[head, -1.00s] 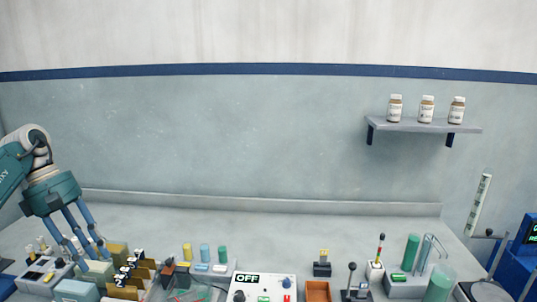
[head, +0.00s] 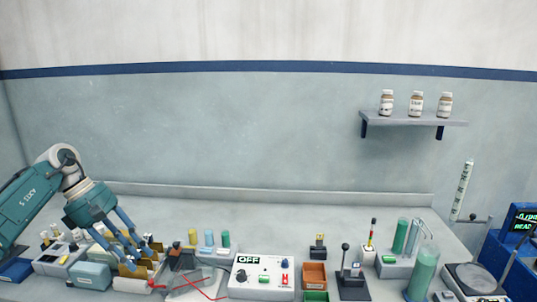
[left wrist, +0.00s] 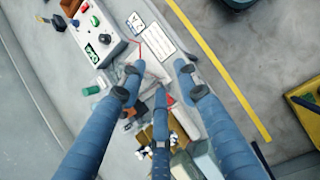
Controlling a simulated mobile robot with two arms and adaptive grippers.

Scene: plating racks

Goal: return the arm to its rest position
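My left gripper (head: 132,258) comes in from the left, with three blue fingers pointing down over the tan card rack (head: 150,272) with white labels. In the left wrist view my left gripper (left wrist: 158,80) has its fingers spread, with nothing held between them. Below the fingers lie a paper sheet and the tan rack (left wrist: 160,128). Whether any fingertip touches the rack is unclear. My right gripper is in neither view.
The white control box (head: 262,278), marked OFF, stands right of the rack with a red wire beside it. Bottles stand on a wall shelf (head: 405,118). Green cylinders and a blue READY display (head: 522,222) are at right. The bench's back strip (head: 300,205) is clear.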

